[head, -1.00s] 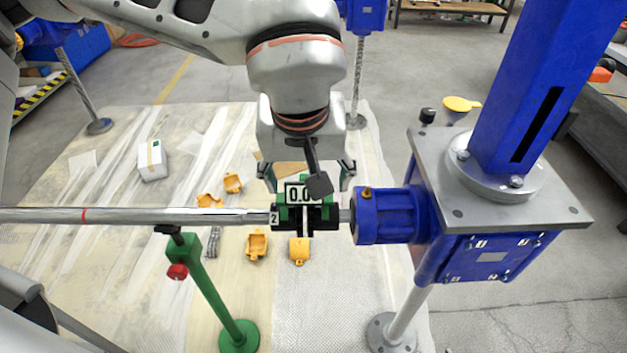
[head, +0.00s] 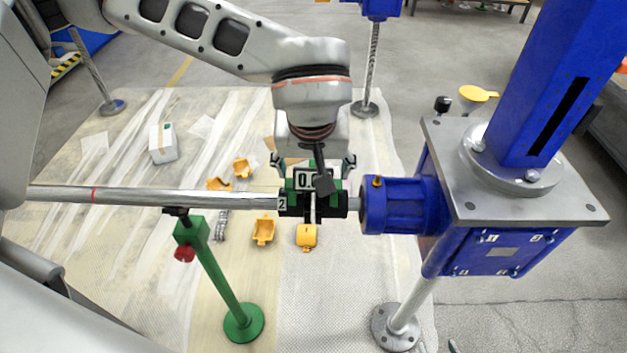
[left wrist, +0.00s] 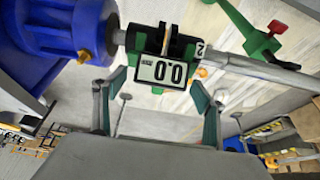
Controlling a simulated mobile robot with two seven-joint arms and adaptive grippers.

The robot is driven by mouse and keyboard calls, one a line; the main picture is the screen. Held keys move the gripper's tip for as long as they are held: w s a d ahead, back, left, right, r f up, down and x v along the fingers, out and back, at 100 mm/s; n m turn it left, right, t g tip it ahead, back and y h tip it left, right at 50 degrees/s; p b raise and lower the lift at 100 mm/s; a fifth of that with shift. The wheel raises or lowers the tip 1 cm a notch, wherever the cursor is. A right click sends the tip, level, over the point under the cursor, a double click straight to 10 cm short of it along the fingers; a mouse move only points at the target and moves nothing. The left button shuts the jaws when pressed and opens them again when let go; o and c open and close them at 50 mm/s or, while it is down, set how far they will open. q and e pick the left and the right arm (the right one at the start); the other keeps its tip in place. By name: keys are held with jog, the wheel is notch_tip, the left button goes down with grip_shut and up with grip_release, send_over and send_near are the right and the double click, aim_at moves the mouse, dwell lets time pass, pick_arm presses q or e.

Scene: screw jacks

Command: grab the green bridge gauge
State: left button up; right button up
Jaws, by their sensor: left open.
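The green bridge gauge (head: 302,182), with a black-and-white display, sits over the black coupling between the long steel shaft and the blue gearbox. It also shows in the left wrist view (left wrist: 161,72), where the display reads 0.0 and green shows at its sides and lower edge. My left gripper (head: 314,163) is open above and just behind the gauge in the head view. In the left wrist view my left gripper (left wrist: 158,82) has one finger on each side of the gauge, apparently without gripping it. Part of the gauge is hidden behind a dark grey part in the head view. My right gripper is not in view.
The steel shaft (head: 160,197) runs left, with a green stand (head: 222,275) below it. The blue gearbox (head: 395,205) and blue screw jack (head: 490,245) stand close on the right. Orange covers (head: 263,230) and a white box (head: 162,143) lie on the floor sheet.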

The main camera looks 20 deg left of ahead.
pick_arm(q)
jog(key=c, duration=1.5)
jog(key=shift+c, duration=0.7)
jog(key=shift+r, duration=0.2)
